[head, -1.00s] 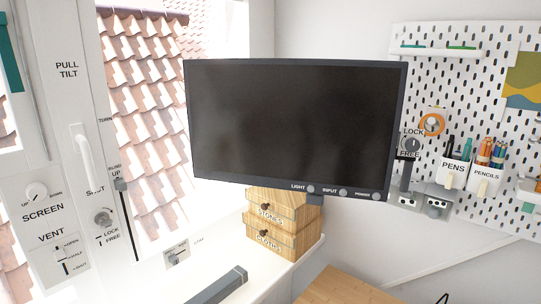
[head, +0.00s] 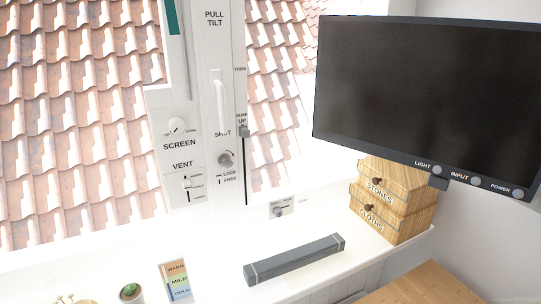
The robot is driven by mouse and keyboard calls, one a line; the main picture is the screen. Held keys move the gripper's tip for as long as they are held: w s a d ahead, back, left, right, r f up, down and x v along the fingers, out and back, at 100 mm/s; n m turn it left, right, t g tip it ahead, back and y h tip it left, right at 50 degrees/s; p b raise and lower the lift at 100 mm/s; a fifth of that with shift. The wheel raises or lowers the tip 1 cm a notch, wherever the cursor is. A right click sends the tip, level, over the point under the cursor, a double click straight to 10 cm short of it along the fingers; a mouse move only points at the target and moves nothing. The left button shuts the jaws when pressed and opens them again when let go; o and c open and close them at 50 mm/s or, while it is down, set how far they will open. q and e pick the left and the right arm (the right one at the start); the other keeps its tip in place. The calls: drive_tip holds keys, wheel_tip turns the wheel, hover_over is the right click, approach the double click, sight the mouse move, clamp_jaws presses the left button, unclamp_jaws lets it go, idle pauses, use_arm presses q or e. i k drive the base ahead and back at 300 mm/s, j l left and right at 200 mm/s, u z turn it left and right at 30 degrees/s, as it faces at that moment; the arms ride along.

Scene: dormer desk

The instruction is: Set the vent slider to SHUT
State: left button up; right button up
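Neither of my grippers is in view.
Beside it are the screen dial (head: 177,125), a white window handle (head: 219,105) and a lock knob (head: 226,159). A grey bar (head: 293,259), a small cactus (head: 131,292), a card (head: 175,281) and wooden drawers (head: 392,205) stand on the white sill. A monitor (head: 430,95) is at right.

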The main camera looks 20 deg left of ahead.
sight(187, 184)
drive_tip(key=u, duration=1.3)
